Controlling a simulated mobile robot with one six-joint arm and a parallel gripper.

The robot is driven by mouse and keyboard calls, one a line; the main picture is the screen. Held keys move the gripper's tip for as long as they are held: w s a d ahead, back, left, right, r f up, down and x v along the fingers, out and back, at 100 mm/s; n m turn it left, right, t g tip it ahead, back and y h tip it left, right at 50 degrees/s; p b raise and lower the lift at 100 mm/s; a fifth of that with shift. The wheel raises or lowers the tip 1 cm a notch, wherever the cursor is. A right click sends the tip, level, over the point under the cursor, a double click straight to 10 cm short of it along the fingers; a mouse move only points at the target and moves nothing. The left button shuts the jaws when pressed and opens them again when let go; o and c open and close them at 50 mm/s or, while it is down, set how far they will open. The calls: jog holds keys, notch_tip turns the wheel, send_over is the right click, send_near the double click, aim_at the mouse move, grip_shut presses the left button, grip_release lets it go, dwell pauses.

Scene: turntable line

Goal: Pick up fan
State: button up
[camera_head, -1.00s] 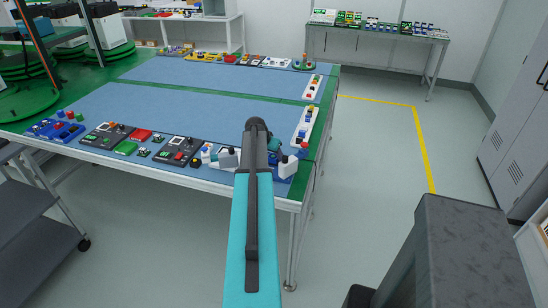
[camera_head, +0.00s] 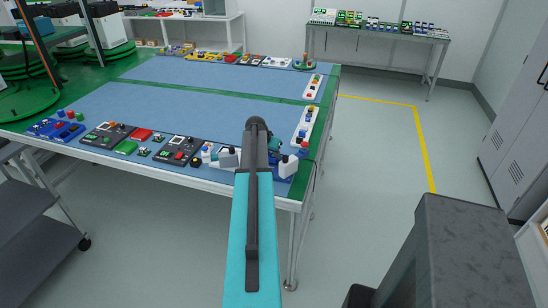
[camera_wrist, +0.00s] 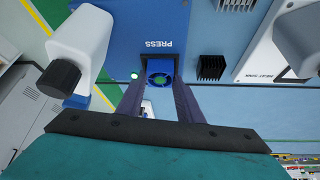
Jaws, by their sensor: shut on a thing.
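In the head view, my gripper is over the near right corner of the bench, largely behind my own arm, and the fan cannot be made out there.
A white block with a dark knob (camera_wrist: 85,40) stands close by at left in the wrist view. A black heat sink (camera_wrist: 211,67) lies to the right. The workbench (camera_head: 190,101) has a clear blue middle and several panels along its edges.

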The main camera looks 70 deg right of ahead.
aim_at(272, 157)
jog(key=shift+r, duration=0.45)
grip_shut()
jog(key=shift+r+b, duration=0.7)
jog(key=shift+r, duration=0.25)
jog(key=shift+a+r, duration=0.1)
jog(key=shift+r, duration=0.25)
jog(key=s+a+r+b, duration=0.1)
jog(key=a+b, duration=0.3)
jog(key=a, duration=1.1)
jog(key=shift+a+r, duration=0.25)
jog(key=shift+a, duration=0.15)
